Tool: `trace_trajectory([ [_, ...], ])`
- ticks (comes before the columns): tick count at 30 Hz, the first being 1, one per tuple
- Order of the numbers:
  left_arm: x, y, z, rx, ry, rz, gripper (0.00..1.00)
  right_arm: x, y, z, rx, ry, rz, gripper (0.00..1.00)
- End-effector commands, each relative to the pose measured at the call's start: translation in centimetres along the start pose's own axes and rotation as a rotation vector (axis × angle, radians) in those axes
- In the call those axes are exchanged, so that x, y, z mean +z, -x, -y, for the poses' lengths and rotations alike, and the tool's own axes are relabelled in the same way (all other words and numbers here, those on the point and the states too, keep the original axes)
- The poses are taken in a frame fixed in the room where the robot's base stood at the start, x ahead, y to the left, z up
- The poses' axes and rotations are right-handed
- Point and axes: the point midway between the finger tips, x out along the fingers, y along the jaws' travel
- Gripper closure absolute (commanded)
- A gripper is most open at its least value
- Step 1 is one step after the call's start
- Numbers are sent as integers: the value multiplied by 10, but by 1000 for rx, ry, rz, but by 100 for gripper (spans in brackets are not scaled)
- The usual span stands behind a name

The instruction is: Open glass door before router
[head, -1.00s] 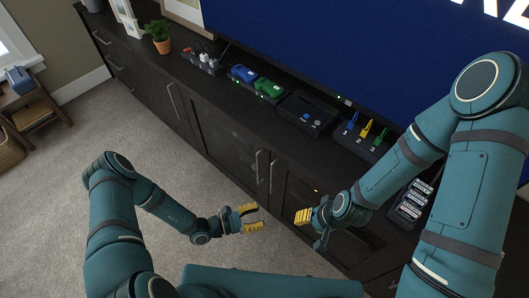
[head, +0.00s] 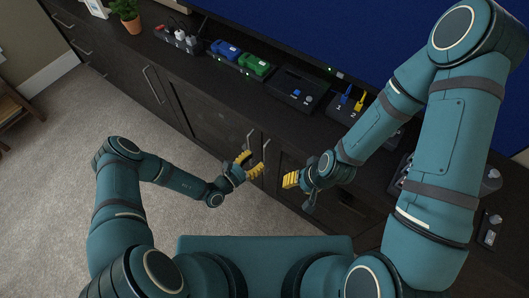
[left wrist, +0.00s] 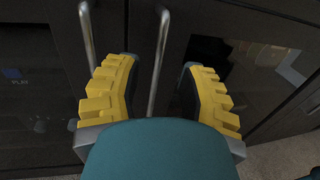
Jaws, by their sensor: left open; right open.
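The dark cabinet has a pair of doors with two upright metal handles. In the left wrist view these are the left handle (left wrist: 87,38) and the middle handle (left wrist: 159,62). A dark glass pane (left wrist: 265,65) shows on the right, with pale shapes behind or reflected in it. My left gripper (head: 250,164) is open at the handles. In the left wrist view the middle handle appears between its yellow fingers; contact cannot be told. My right gripper (head: 291,180) is open and empty in front of the cabinet, to the right of the left gripper. I cannot identify the router.
On the cabinet top (head: 210,85) stand a blue device (head: 225,50), a green device (head: 256,66), a black box (head: 298,90), a power strip (head: 178,39) and a potted plant (head: 127,14). A large screen (head: 300,30) rises behind. Carpet (head: 70,125) lies clear to the left.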

Motion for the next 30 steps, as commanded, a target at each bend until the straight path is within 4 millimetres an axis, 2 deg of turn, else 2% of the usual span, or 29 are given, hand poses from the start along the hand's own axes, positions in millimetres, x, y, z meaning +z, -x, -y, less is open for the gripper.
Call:
trace_trajectory([
  [3,-1,-22,0,-2,-2,2,60,0,-5,-2,0,0,-2,53],
  [9,-1,-44,0,-1,-2,0,60,-1,-8,-3,0,1,-4,53],
  [22,0,-51,0,0,0,0,61,-1,-9,-3,0,1,-5,53],
  [25,0,-51,0,0,0,0,96,-1,-9,-3,0,1,-5,53],
  [26,0,-51,0,0,0,0,100,-1,-9,-3,0,1,-5,53],
  [30,0,-51,0,0,0,0,100,-1,-9,-3,0,1,-5,53],
])
